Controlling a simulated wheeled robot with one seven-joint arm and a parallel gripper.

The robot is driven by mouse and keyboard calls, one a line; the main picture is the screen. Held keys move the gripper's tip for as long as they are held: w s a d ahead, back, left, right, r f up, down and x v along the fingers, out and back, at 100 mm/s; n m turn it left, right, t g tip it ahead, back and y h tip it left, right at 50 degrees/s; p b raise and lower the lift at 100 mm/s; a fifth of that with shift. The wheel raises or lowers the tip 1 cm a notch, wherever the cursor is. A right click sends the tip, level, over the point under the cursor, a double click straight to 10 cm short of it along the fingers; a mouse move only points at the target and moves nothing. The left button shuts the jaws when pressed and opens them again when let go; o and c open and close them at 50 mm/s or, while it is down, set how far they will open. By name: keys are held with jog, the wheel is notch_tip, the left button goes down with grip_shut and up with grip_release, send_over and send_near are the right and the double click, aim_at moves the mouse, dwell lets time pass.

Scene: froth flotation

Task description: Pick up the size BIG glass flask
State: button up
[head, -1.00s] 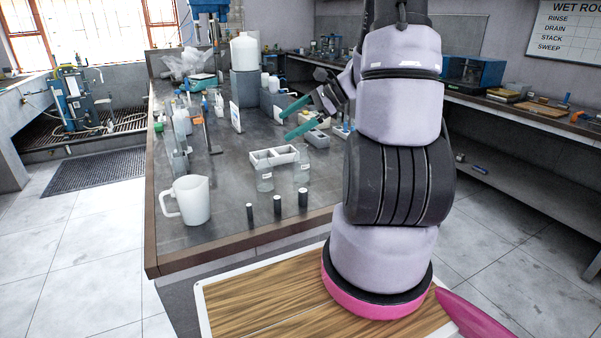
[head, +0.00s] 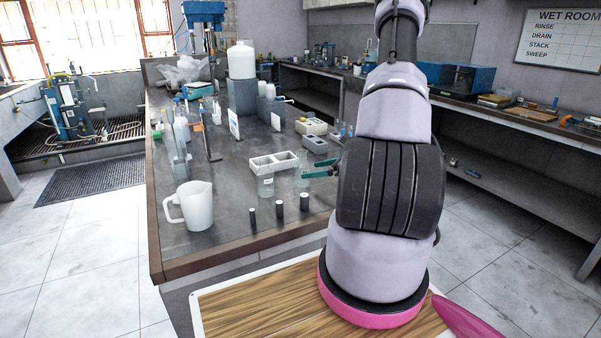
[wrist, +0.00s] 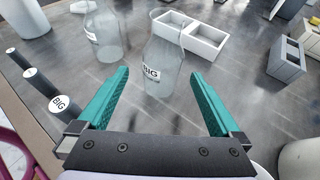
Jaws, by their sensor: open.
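The BIG glass flask (wrist: 163,62) is clear, upright on the dark bench and carries a white label reading BIG. In the head view it is the right one of two flasks (head: 301,181), faint beside my teal fingers. My gripper (wrist: 160,74) is open and empty, with a finger to each side of the flask in the wrist view. It also shows in the head view (head: 305,171), partly hidden by my arm. I cannot tell how far the flask's body is between the fingertips. A second clear flask (wrist: 103,38) stands to its left, its label hard to read.
Several short black cylinders (head: 279,209) stand near the bench's front edge; one is marked BIG (wrist: 62,105). A white two-compartment tray (head: 262,163) is behind the flasks. A white jug (head: 197,206) stands left. Grey blocks (head: 314,144) are behind the gripper.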

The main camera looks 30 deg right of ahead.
aim_at(309, 170)
jog(key=x, duration=0.3)
jog(key=shift+w+a+f, duration=0.1)
jog(key=shift+w, duration=0.1)
jog(key=shift+r+x, duration=0.15)
jog(key=shift+x, duration=1.15)
jog(key=shift+r+x, duration=0.15)
jog(key=shift+x, duration=1.2)
jog(key=shift+w, duration=0.2)
jog(key=c, duration=1.4)
